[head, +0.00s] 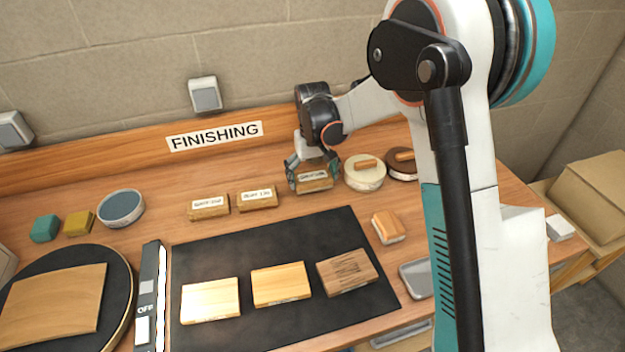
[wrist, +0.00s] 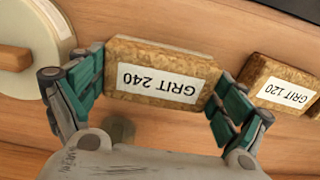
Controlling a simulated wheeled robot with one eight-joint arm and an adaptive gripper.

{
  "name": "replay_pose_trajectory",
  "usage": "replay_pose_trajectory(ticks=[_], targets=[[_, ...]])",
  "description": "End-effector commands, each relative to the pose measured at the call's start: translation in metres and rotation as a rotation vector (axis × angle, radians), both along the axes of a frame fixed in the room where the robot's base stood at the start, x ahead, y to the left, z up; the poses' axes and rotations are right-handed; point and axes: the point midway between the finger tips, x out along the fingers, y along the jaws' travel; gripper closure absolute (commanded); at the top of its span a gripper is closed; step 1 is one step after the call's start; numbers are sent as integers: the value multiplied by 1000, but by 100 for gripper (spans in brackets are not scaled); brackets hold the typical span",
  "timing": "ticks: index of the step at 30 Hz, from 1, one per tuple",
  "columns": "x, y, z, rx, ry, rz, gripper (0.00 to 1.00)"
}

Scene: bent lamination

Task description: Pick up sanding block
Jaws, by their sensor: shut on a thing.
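My gripper (head: 311,184) is shut on a cork-coloured sanding block (head: 314,176) at the back of the bench. In the wrist view the block (wrist: 163,60) carries a white label reading GRIT 240, upside down, and one green finger presses each end. I cannot tell for sure whether it touches the bench. A second block, labelled GRIT 120 (wrist: 278,88), lies beside it in the wrist view. In the head view two similar labelled blocks stand to the left, one nearer (head: 257,198) and one farther (head: 208,207).
A cream round tin (head: 364,181) with a wooden handle stands close right of my gripper. A dark mat (head: 260,245) with several wood pieces lies in front. A small wooden block (head: 388,227) sits right of the mat, near a grey tray (head: 416,279).

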Motion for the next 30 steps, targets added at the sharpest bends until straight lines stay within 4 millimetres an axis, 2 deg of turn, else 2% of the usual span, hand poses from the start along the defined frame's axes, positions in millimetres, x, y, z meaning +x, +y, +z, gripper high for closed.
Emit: replay_pose_trajectory(ticks=[12, 18, 24, 30], targets=[[-1, 0, 106, 0, 0, 0, 33], [0, 0, 149, 0, 0, 0, 33], [0, 0, 173, 0, 0, 0, 33], [0, 0, 181, 0, 0, 0, 33]])
